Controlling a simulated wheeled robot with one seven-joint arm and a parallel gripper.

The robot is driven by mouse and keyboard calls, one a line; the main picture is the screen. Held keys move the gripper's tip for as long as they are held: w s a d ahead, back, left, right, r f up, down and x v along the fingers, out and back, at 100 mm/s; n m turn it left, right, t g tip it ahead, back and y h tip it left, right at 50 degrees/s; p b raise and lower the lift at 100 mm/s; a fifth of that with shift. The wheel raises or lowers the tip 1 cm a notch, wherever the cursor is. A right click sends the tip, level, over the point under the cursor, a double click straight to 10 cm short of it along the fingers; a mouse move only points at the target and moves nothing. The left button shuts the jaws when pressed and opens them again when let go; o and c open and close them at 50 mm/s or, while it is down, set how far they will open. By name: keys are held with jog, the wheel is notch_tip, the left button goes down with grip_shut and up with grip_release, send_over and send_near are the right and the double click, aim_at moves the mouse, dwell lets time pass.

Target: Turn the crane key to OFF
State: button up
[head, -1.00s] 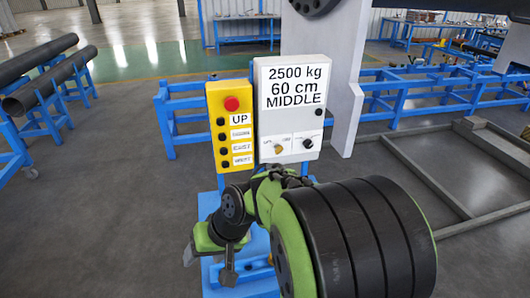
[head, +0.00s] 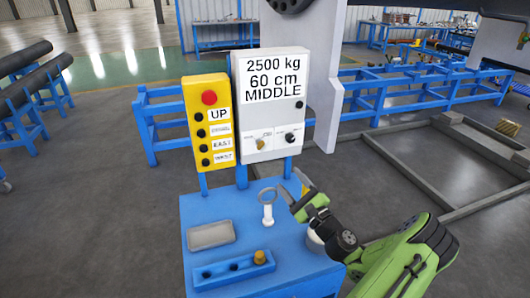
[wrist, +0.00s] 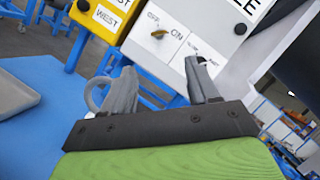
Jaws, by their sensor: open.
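The crane key (head: 261,144) is a small brass key on the lower left of the pale grey control box (head: 268,102). The wrist view shows the key (wrist: 158,34) between the words OFF, at its left, and ON, at its right. Which word it points to is hard to tell. My gripper (head: 291,185) is open, below and to the right of the box, over the blue stand. In the wrist view my gripper (wrist: 160,68) has its fingers apart, with the key beyond and above the gap. The gripper is not touching the key.
A black knob (head: 290,137) sits right of the key. A yellow button box (head: 208,121) adjoins the control box. The blue stand (head: 200,232) bears a grey tray (head: 211,235), a white ring-topped item (head: 268,214), a blue holder (head: 234,274) and a white cylinder (head: 313,241).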

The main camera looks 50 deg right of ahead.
aim_at(260, 144)
jog(key=p+x, duration=0.1)
jog(key=x, duration=1.3)
jog(key=shift+w+a, duration=0.1)
jog(key=shift+a, duration=0.05)
jog(key=c, duration=1)
jog(key=shift+c, duration=0.2)
